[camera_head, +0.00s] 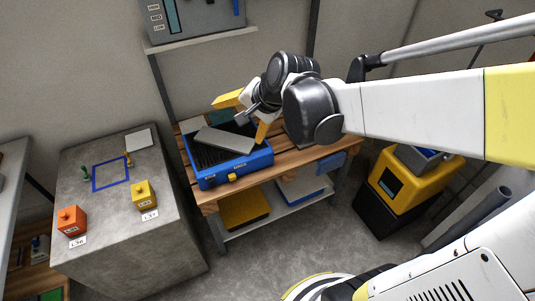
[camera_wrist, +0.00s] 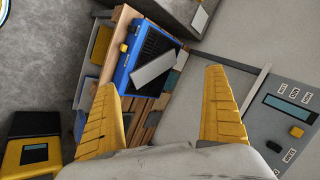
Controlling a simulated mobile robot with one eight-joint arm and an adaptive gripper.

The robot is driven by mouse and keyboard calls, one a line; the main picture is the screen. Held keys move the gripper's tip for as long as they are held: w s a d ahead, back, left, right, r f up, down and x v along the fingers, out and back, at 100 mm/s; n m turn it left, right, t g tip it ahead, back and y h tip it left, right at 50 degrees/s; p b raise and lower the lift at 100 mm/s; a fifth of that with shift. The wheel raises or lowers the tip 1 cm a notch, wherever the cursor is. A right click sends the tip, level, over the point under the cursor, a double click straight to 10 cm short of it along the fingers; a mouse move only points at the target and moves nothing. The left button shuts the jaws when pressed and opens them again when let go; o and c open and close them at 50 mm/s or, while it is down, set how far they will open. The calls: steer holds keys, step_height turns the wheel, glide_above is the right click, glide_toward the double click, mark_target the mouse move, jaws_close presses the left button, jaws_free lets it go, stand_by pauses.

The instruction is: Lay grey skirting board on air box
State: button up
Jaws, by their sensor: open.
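The grey skirting board (camera_head: 224,139) lies flat and slanted on top of the blue air box (camera_head: 207,182), across its black slatted top. The board also shows in the wrist view (camera_wrist: 154,68), on the air box (camera_wrist: 123,73). The air box stands on a wooden slatted bench. My gripper (camera_head: 245,118) is above the back right part of the air box, with yellow fingers spread. In the wrist view the fingers (camera_wrist: 168,105) are wide apart with nothing between them, and the board lies beyond them, apart from both.
A concrete block (camera_head: 110,225) at left carries orange and yellow weights and a blue square outline. The wooden bench (camera_head: 318,152) has a lower shelf with yellow and blue boxes. A yellow-black machine (camera_head: 402,187) stands right.

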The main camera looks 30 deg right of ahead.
steer(key=s+r+n+h, duration=0.1)
steer(key=s+n+h, duration=0.2)
steer(key=s+n, duration=0.7)
steer(key=s+d, duration=0.1)
steer(key=s, duration=0.5)
steer(key=shift+r, duration=0.1)
